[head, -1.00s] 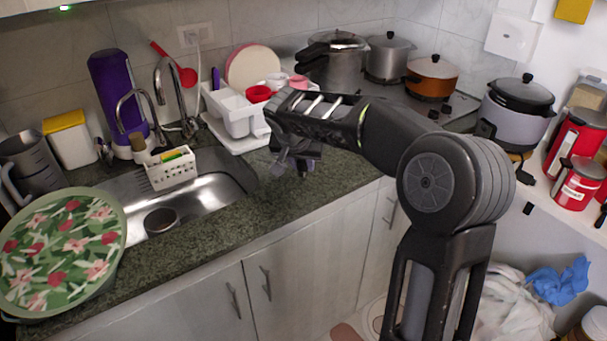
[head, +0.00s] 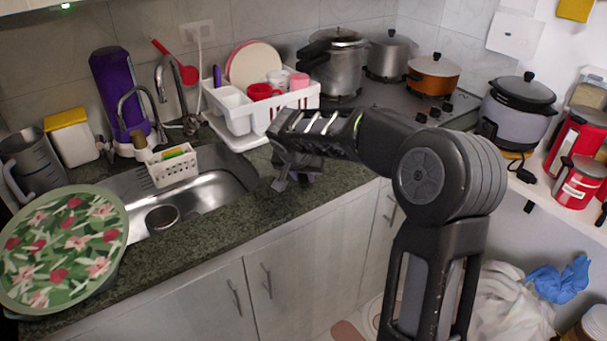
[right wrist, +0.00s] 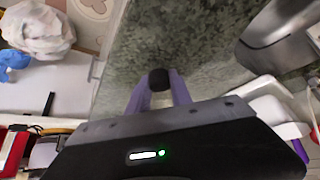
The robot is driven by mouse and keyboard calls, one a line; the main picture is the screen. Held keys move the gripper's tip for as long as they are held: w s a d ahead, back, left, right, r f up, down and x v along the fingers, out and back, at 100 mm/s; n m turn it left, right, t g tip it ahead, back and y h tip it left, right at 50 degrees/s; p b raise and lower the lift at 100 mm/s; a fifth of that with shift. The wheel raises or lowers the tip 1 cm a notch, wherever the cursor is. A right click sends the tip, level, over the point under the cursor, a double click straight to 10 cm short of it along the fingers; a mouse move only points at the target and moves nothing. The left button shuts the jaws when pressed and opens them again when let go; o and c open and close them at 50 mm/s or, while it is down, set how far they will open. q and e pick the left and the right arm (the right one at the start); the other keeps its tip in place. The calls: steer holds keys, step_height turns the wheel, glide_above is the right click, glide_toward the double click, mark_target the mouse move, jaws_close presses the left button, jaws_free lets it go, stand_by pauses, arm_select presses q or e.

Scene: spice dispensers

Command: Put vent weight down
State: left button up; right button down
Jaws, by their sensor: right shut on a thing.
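My right gripper (head: 294,180) is over the dark speckled counter (head: 345,185), near its front edge and right of the sink. In the right wrist view its two fingers (right wrist: 158,88) are shut on the small, round, black vent weight (right wrist: 158,78). In the head view the weight is hidden by the gripper. I cannot tell whether the weight touches the counter. The silver pressure cooker (head: 337,70) stands on the stove at the back. My left gripper is out of view.
A white dish rack (head: 240,118) with cups and plates stands behind the gripper. The sink (head: 205,193) with a white sponge basket (head: 172,169) is to the left. Counter around the gripper is bare; its front edge drops to grey cabinets (head: 300,250).

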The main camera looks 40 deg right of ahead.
steer(key=shift+f, duration=0.2)
steer(key=c, duration=1.1)
jaws_free()
steer(key=shift+c, duration=0.2)
steer(key=shift+r, duration=0.1)
steer(key=shift+r, duration=0.15)
steer(key=v, duration=1.2)
steer(key=shift+b, duration=0.45)
steer(key=shift+w, duration=0.1)
